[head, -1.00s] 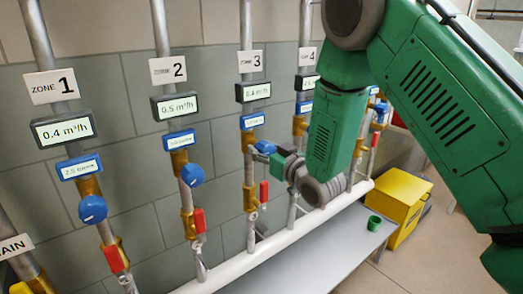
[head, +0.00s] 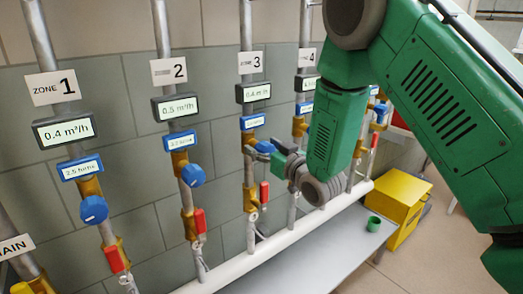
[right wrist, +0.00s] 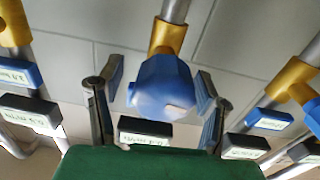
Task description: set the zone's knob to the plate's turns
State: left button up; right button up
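The zone 3 pipe carries a flow display (head: 253,93) reading about 0.4 m³/h and a blue plate (head: 253,122) too small to read surely. Its blue knob (head: 265,147) also shows in the right wrist view (right wrist: 163,90). My right gripper (head: 277,156) is at this knob. In the right wrist view, its open fingers (right wrist: 160,84) stand on either side of the knob, with visible gaps. The knob's far side is hidden. My left gripper is not in view.
Zone 1 knob (head: 93,209) and zone 2 knob (head: 192,175) are on pipes to the left. Zone 4 (head: 308,57) is partly behind my arm. Red levers, a white pipe, a grey bench (head: 330,255) with a green cup (head: 374,223), and a yellow box (head: 400,205) lie below.

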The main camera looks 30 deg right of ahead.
jog(key=shift+f, duration=0.25)
jog(key=shift+s, duration=0.25)
jog(key=s, duration=1.1)
jog(key=shift+s+d, duration=0.25)
jog(key=shift+d, duration=0.05)
jog(key=shift+w, duration=0.1)
